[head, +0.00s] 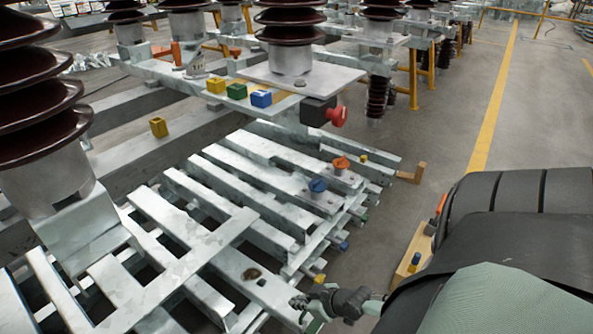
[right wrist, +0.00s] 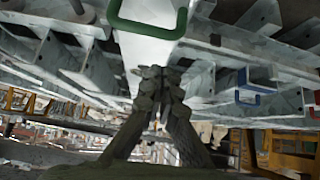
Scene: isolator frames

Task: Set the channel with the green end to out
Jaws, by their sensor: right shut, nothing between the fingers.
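My right gripper (right wrist: 160,76) is just below that end in the picture. Its fingers are together and hold nothing. Whether the fingertips touch the channel I cannot tell. In the head view my right gripper (head: 304,302) is low, at the near right edge of the slatted metal frame (head: 245,260). A small green spot (head: 362,218) shows further along this edge; I cannot tell if it is the same end. My left gripper is not in view.
A blue-edged channel end (right wrist: 255,82) is to the right in the wrist view. Brown insulators (head: 291,22) stand behind. Open floor (head: 440,120) lies to the right.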

